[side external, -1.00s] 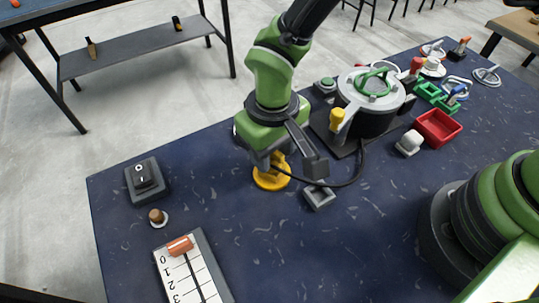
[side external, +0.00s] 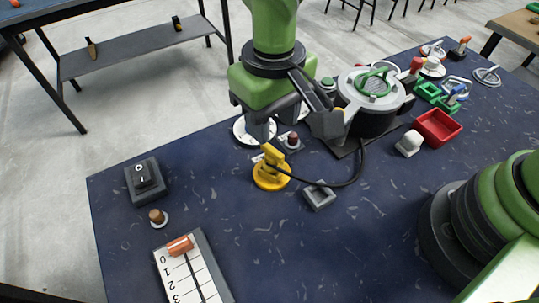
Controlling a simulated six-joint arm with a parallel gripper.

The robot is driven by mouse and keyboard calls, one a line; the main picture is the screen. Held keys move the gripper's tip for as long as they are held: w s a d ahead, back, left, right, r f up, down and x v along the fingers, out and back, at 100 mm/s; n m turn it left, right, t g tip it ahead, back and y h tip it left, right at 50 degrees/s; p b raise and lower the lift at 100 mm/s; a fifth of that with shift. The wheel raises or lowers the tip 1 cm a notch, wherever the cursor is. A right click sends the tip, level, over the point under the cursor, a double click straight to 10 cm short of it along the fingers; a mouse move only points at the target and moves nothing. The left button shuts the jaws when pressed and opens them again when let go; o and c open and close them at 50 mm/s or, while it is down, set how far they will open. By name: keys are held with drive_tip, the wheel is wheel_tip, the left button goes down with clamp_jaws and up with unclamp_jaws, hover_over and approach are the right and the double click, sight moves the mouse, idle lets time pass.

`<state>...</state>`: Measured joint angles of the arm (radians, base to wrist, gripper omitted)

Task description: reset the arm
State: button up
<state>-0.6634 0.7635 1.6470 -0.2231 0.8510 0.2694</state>
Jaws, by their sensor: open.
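My gripper (side external: 294,130) is at the top middle of the side external view, on the green arm. It is open and empty, with its two dark fingers spread apart above the table. A yellow piece on a round base (side external: 271,172) stands on the table just below and left of it, apart from the fingers. A black cable runs from near that piece towards the pot.
A dark blue table (side external: 240,240) carries a rocker switch box (side external: 147,178), a slider board (side external: 190,268), a grey square holder (side external: 319,195), a lidded pot (side external: 372,98) and a red tray (side external: 437,127). The front middle is clear.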

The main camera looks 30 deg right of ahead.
idle(0.3)
drive_tip(key=s+d+r+m+t+y, duration=0.2)
drive_tip(key=d+r+m+t, duration=0.1)
drive_tip(key=d+r, duration=0.9)
drive_tip(key=s+d+r+m+t, duration=0.3)
drive_tip(key=s+d+r, duration=0.3)
drive_tip(key=s, duration=0.5)
drive_tip(key=shift+d+r+t, duration=0.4)
drive_tip(key=shift+r+t, duration=0.2)
drive_tip(key=shift+c, duration=0.2)
idle(0.4)
